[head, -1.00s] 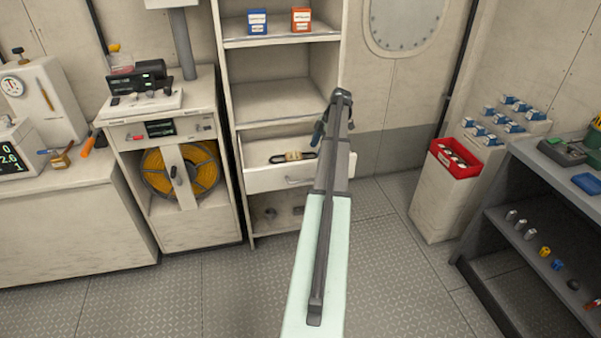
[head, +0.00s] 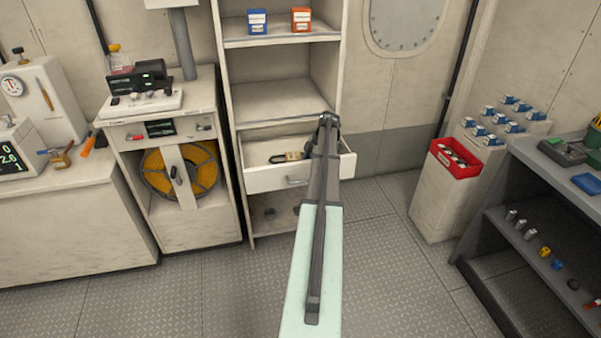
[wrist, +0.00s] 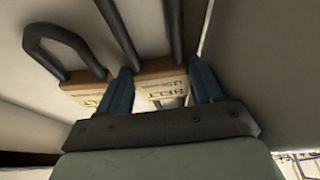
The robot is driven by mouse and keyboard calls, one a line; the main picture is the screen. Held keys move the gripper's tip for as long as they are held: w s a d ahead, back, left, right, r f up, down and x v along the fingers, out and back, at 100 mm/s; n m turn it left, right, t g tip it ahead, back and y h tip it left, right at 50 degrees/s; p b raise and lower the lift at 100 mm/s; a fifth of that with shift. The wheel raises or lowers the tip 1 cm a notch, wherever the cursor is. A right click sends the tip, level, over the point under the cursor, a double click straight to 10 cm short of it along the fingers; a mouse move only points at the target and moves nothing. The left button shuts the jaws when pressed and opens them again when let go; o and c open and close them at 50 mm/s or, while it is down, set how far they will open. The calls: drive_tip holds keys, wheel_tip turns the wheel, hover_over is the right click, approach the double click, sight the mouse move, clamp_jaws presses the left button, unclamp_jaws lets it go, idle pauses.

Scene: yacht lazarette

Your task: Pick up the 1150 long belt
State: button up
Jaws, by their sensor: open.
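In the head view, an open drawer (head: 262,181) under the shelves holds a dark looped belt with a tan sleeve (head: 293,156). In the wrist view two belts with tan sleeves show: one with a short, closed black loop (wrist: 65,42) at left, and one with longer black strands (wrist: 172,25) in the middle. The middle sleeve (wrist: 160,88) reads BELT; its number is too unclear to read. My gripper (wrist: 163,72) is open, its blue fingers on either side of this sleeve; contact cannot be told. In the head view my arm hides the fingertips.
The drawer wall stands close to the right of the fingers in the wrist view. A shelf (head: 280,100) lies above the drawer. A red bin (head: 455,160) and a dark workbench (head: 530,180) stand at right; the floor between is clear.

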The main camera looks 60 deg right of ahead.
drive_tip(key=c, duration=0.8)
drive_tip(key=shift+o, duration=0.2)
drive_tip(key=shift+r, duration=0.15)
